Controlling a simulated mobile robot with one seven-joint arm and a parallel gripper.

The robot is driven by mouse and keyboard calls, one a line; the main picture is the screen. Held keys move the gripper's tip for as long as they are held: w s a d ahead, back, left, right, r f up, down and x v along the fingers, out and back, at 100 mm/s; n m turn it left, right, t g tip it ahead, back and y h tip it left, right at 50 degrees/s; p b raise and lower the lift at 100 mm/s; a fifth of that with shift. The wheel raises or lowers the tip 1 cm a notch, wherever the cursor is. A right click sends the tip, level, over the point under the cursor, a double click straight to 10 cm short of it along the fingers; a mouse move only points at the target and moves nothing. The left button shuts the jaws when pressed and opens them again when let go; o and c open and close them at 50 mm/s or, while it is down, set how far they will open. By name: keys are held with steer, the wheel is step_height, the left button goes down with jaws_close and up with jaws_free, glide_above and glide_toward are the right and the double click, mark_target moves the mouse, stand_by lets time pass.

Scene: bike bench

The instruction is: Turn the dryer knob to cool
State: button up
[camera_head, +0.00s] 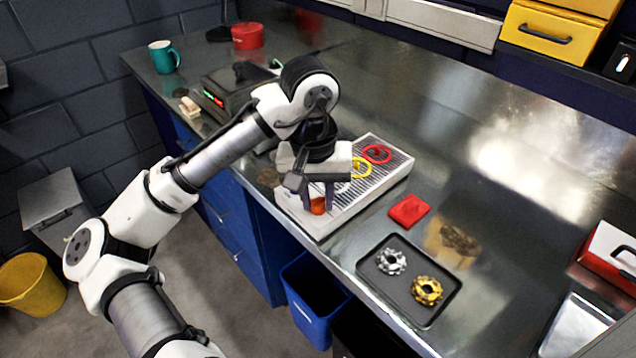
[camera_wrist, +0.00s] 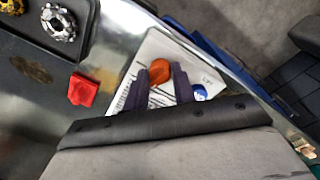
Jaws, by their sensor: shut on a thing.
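The dryer (camera_head: 385,182) is a white box with a dark slatted top, standing near the front edge of the steel bench. Its orange knob (camera_head: 318,206) is on the near end of its top and also shows in the wrist view (camera_wrist: 160,69). My gripper (camera_head: 318,203) points down over that end, with one dark finger on each side of the knob. In the wrist view my gripper (camera_wrist: 160,82) is shut on the knob. A round blue mark (camera_wrist: 199,93) is beside the right finger. The lettering near the knob is too small to read.
A red ring (camera_head: 377,154) and a yellow ring (camera_head: 361,167) lie on the slats. A red block (camera_head: 409,209) and a dark tray (camera_head: 408,302) with a silver and a gold cog are nearby. A scale (camera_head: 233,92) stands behind. The right bench surface is mostly clear.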

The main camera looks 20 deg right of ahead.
mark_target(313, 202)
steer(key=shift+n+p, duration=0.6)
steer(key=shift+n, duration=0.2)
steer(key=o, duration=1)
steer(key=shift+a, duration=0.1)
steer(key=shift+c, duration=0.2)
step_height(313, 202, up, 14)
steer(key=shift+a, duration=0.3)
steer(key=shift+w+f, duration=0.1)
steer(key=shift+f, duration=0.05)
